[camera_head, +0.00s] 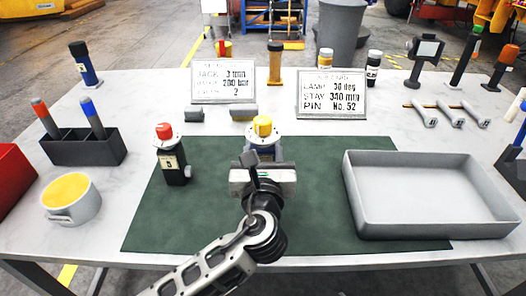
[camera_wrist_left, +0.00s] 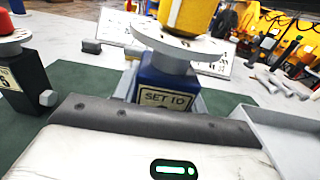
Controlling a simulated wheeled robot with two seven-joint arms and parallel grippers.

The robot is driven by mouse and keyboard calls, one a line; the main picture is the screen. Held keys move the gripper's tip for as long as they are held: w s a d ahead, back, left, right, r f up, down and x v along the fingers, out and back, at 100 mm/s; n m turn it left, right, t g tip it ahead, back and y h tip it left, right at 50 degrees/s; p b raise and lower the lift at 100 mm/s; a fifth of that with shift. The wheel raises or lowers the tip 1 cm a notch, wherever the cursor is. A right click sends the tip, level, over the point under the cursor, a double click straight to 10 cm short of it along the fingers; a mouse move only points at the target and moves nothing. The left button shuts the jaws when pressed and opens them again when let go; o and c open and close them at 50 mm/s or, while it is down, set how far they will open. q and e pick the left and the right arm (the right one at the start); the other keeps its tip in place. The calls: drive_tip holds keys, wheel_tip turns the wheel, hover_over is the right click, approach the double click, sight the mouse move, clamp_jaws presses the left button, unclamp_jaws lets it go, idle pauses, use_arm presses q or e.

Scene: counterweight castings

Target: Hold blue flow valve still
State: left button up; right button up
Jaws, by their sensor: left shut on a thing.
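The blue flow valve (camera_head: 262,146) stands upright on the green mat (camera_head: 330,220), with a yellow knob (camera_head: 263,126) above a pale round disc. My left gripper (camera_head: 263,168) reaches it from the front and is shut on its blue body; the gripper and wrist hide its lower part. My right gripper is not in view.
A black valve with a red knob (camera_head: 172,165) stands to the left on the mat. A grey tray (camera_head: 430,232) lies to the right. Two sign boards (camera_head: 332,94) stand behind. A holder (camera_head: 80,150) and a cup (camera_head: 72,205) are at left.

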use_arm(q)
drive_tip(key=shift+w+f, duration=0.2)
drive_tip(key=shift+w, duration=0.15)
drive_tip(key=shift+w+f+b, duration=0.65)
drive_tip(key=shift+w+f, duration=0.05)
drive_tip(key=shift+w, duration=0.2)
drive_tip(key=shift+w+f+b, duration=0.65)
drive_tip(key=shift+w+f, duration=0.05)
drive_tip(key=shift+w, duration=0.2)
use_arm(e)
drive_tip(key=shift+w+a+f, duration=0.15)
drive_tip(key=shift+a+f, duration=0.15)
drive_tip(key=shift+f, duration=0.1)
use_arm(q)
drive_tip(key=shift+f, duration=0.1)
drive_tip(key=shift+f+b, duration=0.35)
drive_tip(key=shift+f, duration=0.3)
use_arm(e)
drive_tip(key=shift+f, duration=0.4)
use_arm(q)
drive_tip(key=shift+f, duration=0.25)
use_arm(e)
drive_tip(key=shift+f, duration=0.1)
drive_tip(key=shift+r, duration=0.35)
